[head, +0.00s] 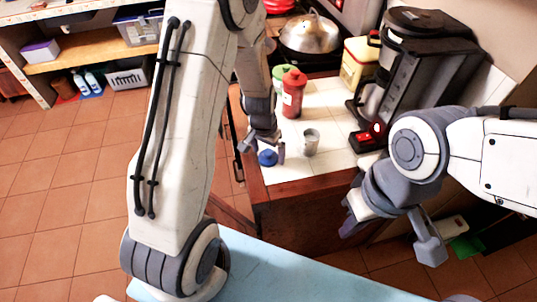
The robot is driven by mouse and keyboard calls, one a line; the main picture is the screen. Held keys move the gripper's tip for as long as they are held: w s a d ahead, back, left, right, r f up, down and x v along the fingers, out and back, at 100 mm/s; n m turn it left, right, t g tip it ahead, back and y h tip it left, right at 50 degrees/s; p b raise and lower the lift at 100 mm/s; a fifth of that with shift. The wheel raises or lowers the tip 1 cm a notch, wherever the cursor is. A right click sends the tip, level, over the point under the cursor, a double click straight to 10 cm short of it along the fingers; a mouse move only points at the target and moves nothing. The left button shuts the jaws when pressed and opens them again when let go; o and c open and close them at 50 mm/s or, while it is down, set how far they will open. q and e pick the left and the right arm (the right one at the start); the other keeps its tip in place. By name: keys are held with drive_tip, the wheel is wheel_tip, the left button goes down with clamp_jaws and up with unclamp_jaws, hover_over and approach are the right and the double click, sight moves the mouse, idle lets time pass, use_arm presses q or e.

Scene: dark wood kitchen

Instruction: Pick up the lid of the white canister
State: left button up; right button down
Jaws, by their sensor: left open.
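A small blue piece (267,157), which looks like a lid, is at the counter's front left corner. I cannot tell whether a white canister is under it; no white canister stands out clearly. My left gripper (262,148) is open just above and around the blue piece, with one finger on each side. I see no firm contact, and the gripper partly hides the piece. A small grey cup (311,142) stands upright to its right. My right gripper (393,232) is open and empty in front of the counter, at the right.
A red bottle (292,93) and a green-topped container (279,74) stand behind the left gripper. A dark coffee machine (412,65) and a yellow canister (357,62) fill the back right. A domed metal lid (309,33) is at the back. White tiles around the cup are clear.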

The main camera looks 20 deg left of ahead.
use_arm(q)
drive_tip(key=c, duration=1.2)
